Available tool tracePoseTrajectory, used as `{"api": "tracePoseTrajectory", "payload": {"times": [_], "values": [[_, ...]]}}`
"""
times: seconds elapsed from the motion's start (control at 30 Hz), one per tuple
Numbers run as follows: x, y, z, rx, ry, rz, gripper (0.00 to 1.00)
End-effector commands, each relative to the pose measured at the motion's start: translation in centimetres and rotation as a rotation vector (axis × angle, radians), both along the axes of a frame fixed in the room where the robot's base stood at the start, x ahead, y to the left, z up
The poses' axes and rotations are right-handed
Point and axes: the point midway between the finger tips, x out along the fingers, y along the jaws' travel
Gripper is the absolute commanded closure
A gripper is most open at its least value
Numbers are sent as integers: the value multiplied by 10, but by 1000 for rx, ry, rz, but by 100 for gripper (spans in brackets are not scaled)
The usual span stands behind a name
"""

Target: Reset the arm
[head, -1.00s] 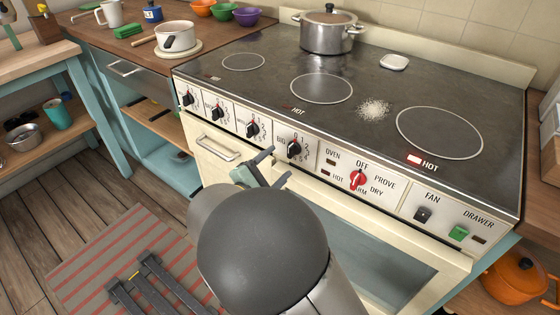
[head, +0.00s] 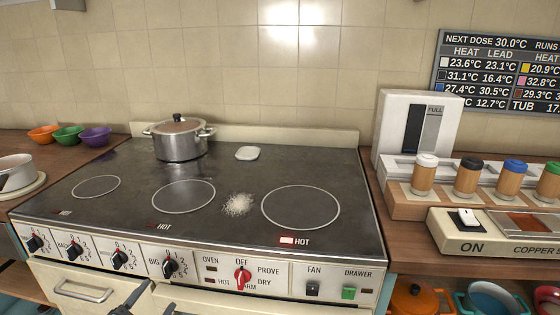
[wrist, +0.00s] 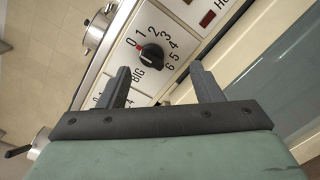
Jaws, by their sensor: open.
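My gripper (wrist: 160,78) is open and empty in the wrist view, its two dark fingers spread apart. It is in front of the cooker's control panel, near the black BIG knob (wrist: 151,54), with no contact visible. In the head view only the fingertips of my gripper (head: 154,300) show at the bottom edge, below the BIG knob (head: 170,266). The rest of my arm is out of that view.
The cooker top (head: 120,205) carries a lidded steel pot (head: 178,145), a white dish (head: 247,153) and a pile of white grains (head: 238,204). Shakers (head: 424,176) and a switch box (head: 480,243) stand on the right counter.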

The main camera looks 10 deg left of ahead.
Motion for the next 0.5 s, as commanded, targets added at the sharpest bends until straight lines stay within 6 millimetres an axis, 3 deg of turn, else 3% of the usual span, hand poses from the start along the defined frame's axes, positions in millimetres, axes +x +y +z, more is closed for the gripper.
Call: {"api": "tracePoseTrajectory", "payload": {"times": [0.07,0.23,0.37,0.5], "values": [[18,-33,16,20,53,-102,41],[45,-145,44,99,260,-436,41],[44,-229,57,202,423,-684,41],[23,-324,70,417,599,-980,41]]}}
